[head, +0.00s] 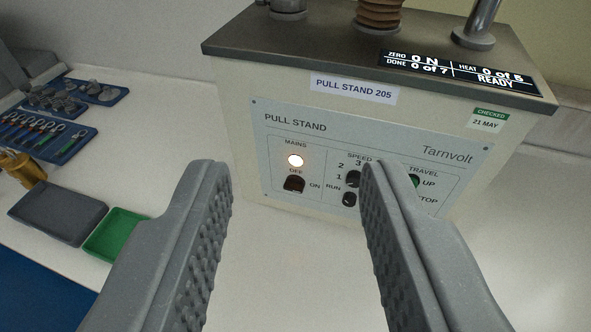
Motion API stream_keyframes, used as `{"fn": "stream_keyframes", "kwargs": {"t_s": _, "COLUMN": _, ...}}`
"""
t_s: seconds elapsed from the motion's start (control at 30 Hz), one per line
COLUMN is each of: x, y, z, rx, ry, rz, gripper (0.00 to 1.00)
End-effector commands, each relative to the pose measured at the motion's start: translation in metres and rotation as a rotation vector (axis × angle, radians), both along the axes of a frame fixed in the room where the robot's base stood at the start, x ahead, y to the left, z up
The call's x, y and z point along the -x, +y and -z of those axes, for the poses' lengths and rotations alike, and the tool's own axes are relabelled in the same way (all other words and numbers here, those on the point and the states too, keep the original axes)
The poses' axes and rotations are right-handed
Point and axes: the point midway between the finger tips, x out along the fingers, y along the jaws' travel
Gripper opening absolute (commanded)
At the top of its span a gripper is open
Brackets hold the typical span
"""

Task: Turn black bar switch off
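The pull stand (330,130) has a front panel facing me. Under MAINS, a lamp (295,161) glows. Below it is a dark, reddish-black switch (293,185), with OFF printed above and ON to its right; which way its bar points is too small to tell. A black SPEED knob (353,179) and a black knob by RUN (349,199) are partly beside my right finger. My gripper (291,172) is open and empty, its two fingers spread in front of the panel, with the mains switch showing between them. The right finger hides part of the SPEED and TRAVEL controls.
A display (460,72) on top reads READY. At the left lie a grey tray (60,215), a green tray (112,232), a blue tool holder (60,150) and a brass-coloured part (22,167). The white bench between my fingers is clear.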

Motion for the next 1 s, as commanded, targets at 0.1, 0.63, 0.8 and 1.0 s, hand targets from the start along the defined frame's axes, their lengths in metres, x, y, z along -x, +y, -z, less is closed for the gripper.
{"fn": "stream_keyframes", "kwargs": {"t_s": 0.1, "x": 0.0, "y": 0.0, "z": 0.0, "rx": 0.0, "ry": -0.001, "rz": 0.0, "gripper": 0.36}}
{"fn": "stream_keyframes", "kwargs": {"t_s": 0.63, "x": -0.041, "y": 0.038, "z": 0.036, "rx": -0.048, "ry": -0.017, "rz": -0.066, "gripper": 0.55}}
{"fn": "stream_keyframes", "kwargs": {"t_s": 0.8, "x": -0.094, "y": 0.081, "z": 0.095, "rx": -0.136, "ry": -0.052, "rz": -0.106, "gripper": 0.55}}
{"fn": "stream_keyframes", "kwargs": {"t_s": 1.0, "x": -0.135, "y": 0.104, "z": 0.178, "rx": -0.203, "ry": -0.097, "rz": -0.042, "gripper": 0.55}}
